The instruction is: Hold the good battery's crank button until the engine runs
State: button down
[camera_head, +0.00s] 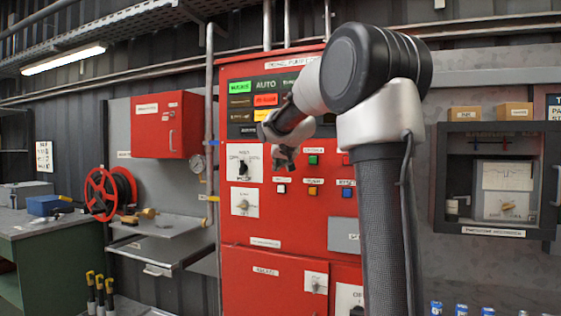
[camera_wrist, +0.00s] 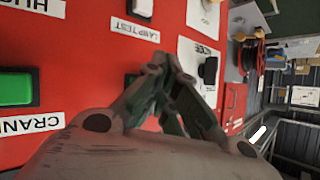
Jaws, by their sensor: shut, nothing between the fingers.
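The red pump controller panel (camera_head: 325,228) stands ahead with small buttons. A green button (camera_head: 313,160) sits right of my gripper (camera_head: 284,158); a green button (camera_wrist: 15,88) also shows at the left edge of the wrist view, beside a cut-off label starting "CRAN" (camera_wrist: 28,126). My gripper (camera_wrist: 172,70) is shut and empty, its fingertips in front of the panel. A dark button frame (camera_wrist: 131,78) is mostly hidden behind the fingers. I cannot read which battery is good.
White (camera_head: 281,188), amber (camera_head: 312,191) and blue (camera_head: 347,193) buttons sit below. A mode selector (camera_head: 241,164) is left of the gripper. Green (camera_head: 240,87), orange (camera_head: 265,100) and yellow (camera_head: 263,115) indicators are lit above. A hose reel (camera_head: 103,194) stands farther left.

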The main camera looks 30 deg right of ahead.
dwell(0.3)
jog(key=shift+w+d, duration=0.25)
jog(key=shift+d, duration=0.1)
jog(key=shift+w+d, duration=0.3)
jog(key=shift+d, duration=0.1)
dwell(0.8)
dwell(1.6)
jog(key=shift+s+a, duration=0.55)
jog(key=shift+a, duration=0.2)
jog(key=s+a, duration=0.1)
jog(key=a, duration=0.1)
jog(key=s+a, duration=0.2)
dwell(0.4)
dwell(0.4)
